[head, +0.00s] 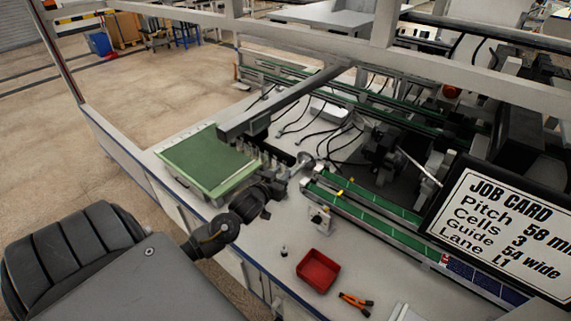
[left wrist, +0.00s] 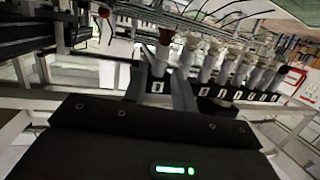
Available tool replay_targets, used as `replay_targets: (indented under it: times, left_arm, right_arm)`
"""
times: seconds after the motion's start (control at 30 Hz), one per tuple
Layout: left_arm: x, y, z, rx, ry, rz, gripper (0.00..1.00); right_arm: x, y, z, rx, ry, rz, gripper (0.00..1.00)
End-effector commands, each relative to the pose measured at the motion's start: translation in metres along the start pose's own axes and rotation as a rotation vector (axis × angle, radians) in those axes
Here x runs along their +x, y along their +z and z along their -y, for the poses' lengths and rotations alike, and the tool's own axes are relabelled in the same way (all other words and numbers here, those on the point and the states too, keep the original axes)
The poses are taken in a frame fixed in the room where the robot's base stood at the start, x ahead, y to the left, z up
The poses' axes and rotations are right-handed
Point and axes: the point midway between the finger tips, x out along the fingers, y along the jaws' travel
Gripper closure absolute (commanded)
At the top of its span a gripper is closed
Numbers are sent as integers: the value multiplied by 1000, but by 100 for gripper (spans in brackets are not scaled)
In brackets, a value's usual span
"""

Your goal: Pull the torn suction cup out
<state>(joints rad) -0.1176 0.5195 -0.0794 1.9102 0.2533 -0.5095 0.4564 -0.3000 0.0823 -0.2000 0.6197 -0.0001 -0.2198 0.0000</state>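A row of suction cups on grey stems hangs under the gantry beam (head: 285,105). In the left wrist view most of the cups are pale (left wrist: 215,48), and the nearest is a dark red-brown cup (left wrist: 166,36). I cannot make out a tear in it. My left gripper (head: 290,170) is at the near end of the row. In the left wrist view its two fingers (left wrist: 160,78) stand apart on either side of the red-brown cup's stem, with gaps seeming to show. Contact is unclear. My right gripper is not in view.
A green mat (head: 205,160) lies left of the cups. Green conveyor lanes (head: 370,205) run to the right. A red tray (head: 318,270), orange-handled pliers (head: 355,302), a small dark-topped part (head: 284,252) and a white fixture (head: 320,218) stand on the front bench. A job card screen (head: 510,225) is at right.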

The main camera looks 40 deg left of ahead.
Motion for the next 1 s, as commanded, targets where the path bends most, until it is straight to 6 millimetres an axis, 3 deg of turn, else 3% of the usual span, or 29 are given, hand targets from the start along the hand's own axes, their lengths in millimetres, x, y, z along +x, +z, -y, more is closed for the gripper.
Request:
replay_targets:
  times: [0.2, 0.37, 0.73, 0.93, 0.97, 1.0]
  left_arm:
    - [35, -1, 0, 0, -1, 0, 73]
    - [49, -1, 0, 1, 0, 0, 73]
    - [53, 1, 0, 1, 0, 1, 73]
    - [53, 0, 0, 1, 0, 1, 99]
    - [53, 0, 0, 1, 0, 1, 100]
    - [53, 0, 0, 1, 0, 1, 87]
  right_arm:
    - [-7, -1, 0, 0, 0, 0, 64]
    - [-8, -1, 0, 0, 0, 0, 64]
    - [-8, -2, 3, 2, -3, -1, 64]
    - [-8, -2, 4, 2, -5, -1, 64]
    - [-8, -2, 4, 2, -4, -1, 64]
    - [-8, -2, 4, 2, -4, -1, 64]
